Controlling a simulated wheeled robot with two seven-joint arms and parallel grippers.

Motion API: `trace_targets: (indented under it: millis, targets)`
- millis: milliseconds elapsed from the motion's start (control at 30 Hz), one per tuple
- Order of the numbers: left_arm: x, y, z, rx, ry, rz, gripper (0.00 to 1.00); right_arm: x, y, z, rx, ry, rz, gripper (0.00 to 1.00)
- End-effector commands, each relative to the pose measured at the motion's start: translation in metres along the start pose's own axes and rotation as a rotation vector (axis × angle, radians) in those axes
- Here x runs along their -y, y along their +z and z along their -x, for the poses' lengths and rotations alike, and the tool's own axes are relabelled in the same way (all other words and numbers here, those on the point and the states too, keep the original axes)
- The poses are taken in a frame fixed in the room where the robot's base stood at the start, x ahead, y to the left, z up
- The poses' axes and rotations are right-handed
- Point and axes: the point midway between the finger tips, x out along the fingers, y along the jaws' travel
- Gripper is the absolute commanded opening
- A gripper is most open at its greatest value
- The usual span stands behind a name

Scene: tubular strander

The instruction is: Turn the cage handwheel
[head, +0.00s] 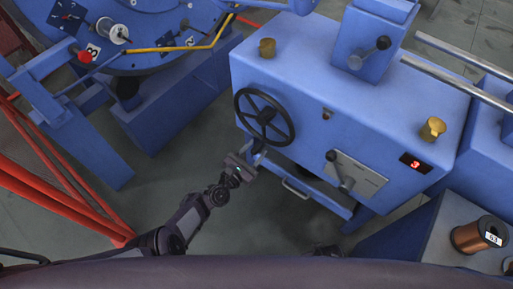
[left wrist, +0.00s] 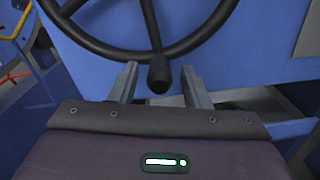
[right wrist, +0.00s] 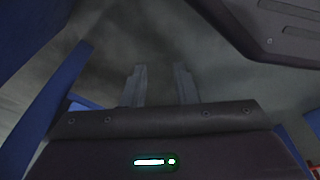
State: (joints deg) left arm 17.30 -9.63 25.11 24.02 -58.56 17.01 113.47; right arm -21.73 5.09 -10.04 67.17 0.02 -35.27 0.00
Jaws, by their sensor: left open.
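The cage handwheel (head: 265,117) is a black spoked wheel on the front of the blue machine housing. Its rim also shows in the left wrist view (left wrist: 100,48), with a black handle knob (left wrist: 158,75) at the lower edge. My left gripper (head: 257,153) is just below the wheel. In the left wrist view, its open fingers (left wrist: 159,72) stand on either side of the knob, with gaps showing; contact cannot be told. My right gripper (right wrist: 160,72) is open and empty over the dim floor, away from the wheel.
A lever on a plate (head: 345,180) and a red display (head: 416,162) are on the housing's right. A horizontal bar handle (head: 296,189) is below the wheel. Red rails (head: 60,190) and a blue frame are at left. A copper spool (head: 470,236) stands at right.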

Motion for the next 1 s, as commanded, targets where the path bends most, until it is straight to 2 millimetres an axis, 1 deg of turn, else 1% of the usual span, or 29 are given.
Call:
trace_targets:
  millis: [33,100,300,400,533,1000]
  targets:
    - [-0.001,0.002,0.009,-0.003,0.001,0.000,0.43,0.002,0.013,-0.001,0.019,-0.002,0.000,0.26]
    - [-0.001,0.002,0.022,-0.005,0.001,-0.001,0.43,0.002,0.024,-0.003,0.025,-0.002,0.002,0.26]
    - [-0.001,0.001,0.054,-0.003,-0.001,0.000,0.43,0.001,0.046,-0.007,0.034,-0.002,0.007,0.26]
    - [0.000,0.001,0.063,-0.002,-0.001,0.000,0.43,0.001,0.053,-0.009,0.037,-0.002,0.008,0.26]
    - [0.000,0.000,0.067,-0.001,-0.001,0.000,0.43,0.001,0.055,-0.010,0.037,-0.002,0.008,0.26]
    - [0.000,0.000,0.067,0.000,0.000,0.000,0.43,0.001,0.056,-0.011,0.037,-0.002,0.009,0.26]
